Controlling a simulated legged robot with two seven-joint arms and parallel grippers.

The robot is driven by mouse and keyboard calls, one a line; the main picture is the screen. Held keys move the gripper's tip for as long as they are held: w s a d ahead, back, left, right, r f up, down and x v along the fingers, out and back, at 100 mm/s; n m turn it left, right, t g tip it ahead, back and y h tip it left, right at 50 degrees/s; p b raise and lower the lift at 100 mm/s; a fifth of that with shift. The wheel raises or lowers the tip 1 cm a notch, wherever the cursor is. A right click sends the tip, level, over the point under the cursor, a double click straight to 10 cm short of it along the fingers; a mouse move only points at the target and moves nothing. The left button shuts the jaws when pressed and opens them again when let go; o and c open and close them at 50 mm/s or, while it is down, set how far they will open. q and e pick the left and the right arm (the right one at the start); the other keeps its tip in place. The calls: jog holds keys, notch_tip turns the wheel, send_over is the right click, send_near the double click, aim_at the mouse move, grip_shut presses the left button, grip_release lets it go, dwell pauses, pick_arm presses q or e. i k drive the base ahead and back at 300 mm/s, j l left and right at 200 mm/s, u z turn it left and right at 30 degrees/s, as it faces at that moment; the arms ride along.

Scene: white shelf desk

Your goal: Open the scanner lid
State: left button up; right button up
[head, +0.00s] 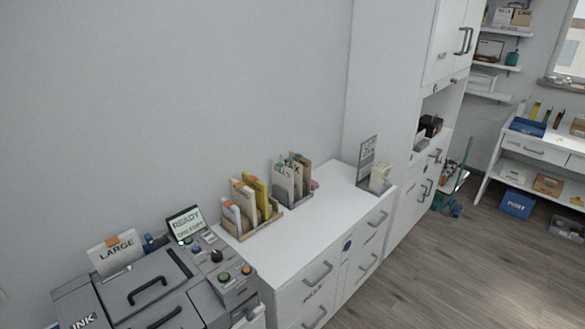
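A grey machine, which seems to be the scanner (205,287), stands at the lower left and is cut off by the bottom edge. Its flat grey lid (125,287) has a black bar handle (148,290) and appears to lie shut. A second black handle (165,317) sits on the part nearer to me. A small screen (186,223) reading READY stands at the back of the machine. A control panel (216,256) with a dark knob and coloured buttons is to the right of the lid. Neither of my grippers is in view.
A card marked LARGE (116,252) stands behind the lid. A white drawer cabinet (300,237) adjoins on the right, with file holders (250,222) on top. A tall white cupboard (392,90) stands beyond. The wooden floor (455,270) at right is clear.

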aim_at(126, 292)
jog(key=j+u, duration=0.1)
jog(key=u, duration=0.35)
jog(key=i+u, duration=0.1)
jog(key=u, duration=0.4)
jog(key=i+j+u, duration=0.1)
jog(key=u, duration=0.85)
jog(key=i, duration=0.3)
jog(key=j+u, duration=0.05)
